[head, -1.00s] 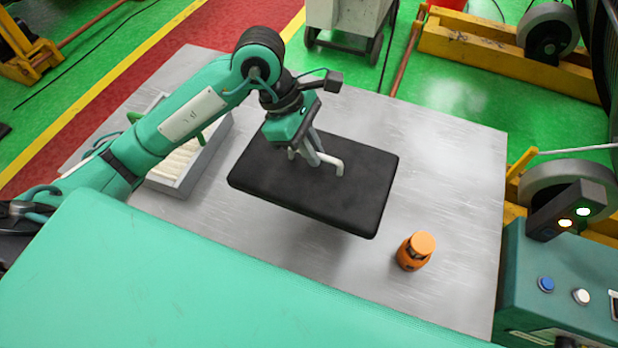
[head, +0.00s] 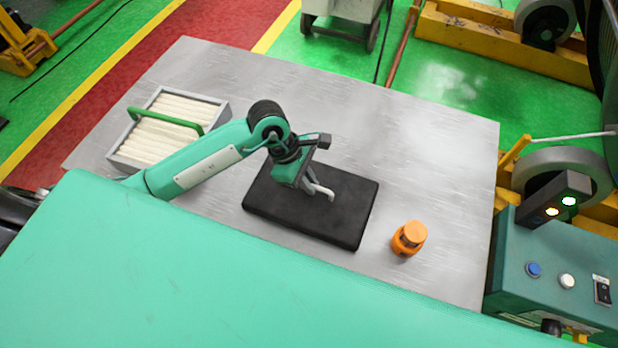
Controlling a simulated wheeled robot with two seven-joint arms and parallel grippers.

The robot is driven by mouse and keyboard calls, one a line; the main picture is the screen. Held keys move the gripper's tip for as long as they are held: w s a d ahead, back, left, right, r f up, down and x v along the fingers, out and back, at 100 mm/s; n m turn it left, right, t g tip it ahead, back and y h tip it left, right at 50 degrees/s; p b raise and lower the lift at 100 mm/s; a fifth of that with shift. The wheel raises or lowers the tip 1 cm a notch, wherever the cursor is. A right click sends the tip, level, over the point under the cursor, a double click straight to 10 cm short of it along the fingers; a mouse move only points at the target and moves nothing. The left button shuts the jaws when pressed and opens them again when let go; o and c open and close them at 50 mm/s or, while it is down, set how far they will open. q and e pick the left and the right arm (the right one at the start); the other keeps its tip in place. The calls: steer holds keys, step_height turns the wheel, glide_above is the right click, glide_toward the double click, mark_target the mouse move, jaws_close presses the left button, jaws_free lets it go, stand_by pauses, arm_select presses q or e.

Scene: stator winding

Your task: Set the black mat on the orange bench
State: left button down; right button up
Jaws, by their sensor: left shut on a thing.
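The black mat (head: 345,215) is a flat dark rectangle over the middle of the grey metal table (head: 400,130). My left gripper (head: 325,193) is over the mat's upper face and is shut on it; where the fingers grip is hard to see. The mat looks level and very low over the table, but I cannot tell whether it touches the surface. No orange bench shows; the only orange thing on the table is a small round device (head: 408,239), right of the mat and apart from it. My right gripper is not in view.
A grey tray (head: 222,112) of white rods with a green handle (head: 165,120) stands at the table's left. A green control box (head: 550,270) with buttons and lights is at the right. The table's far and right parts are bare.

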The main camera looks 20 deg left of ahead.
arm_select(q)
steer(key=shift+f, duration=0.1)
steer(key=shift+f, duration=0.1)
steer(key=c, duration=1.5)
jaws_free()
steer(key=shift+r, duration=0.25)
steer(key=b+v, duration=0.3)
steer(key=v, duration=0.8)
steer(key=shift+a+r, duration=0.2)
steer(key=shift+r, duration=0.15)
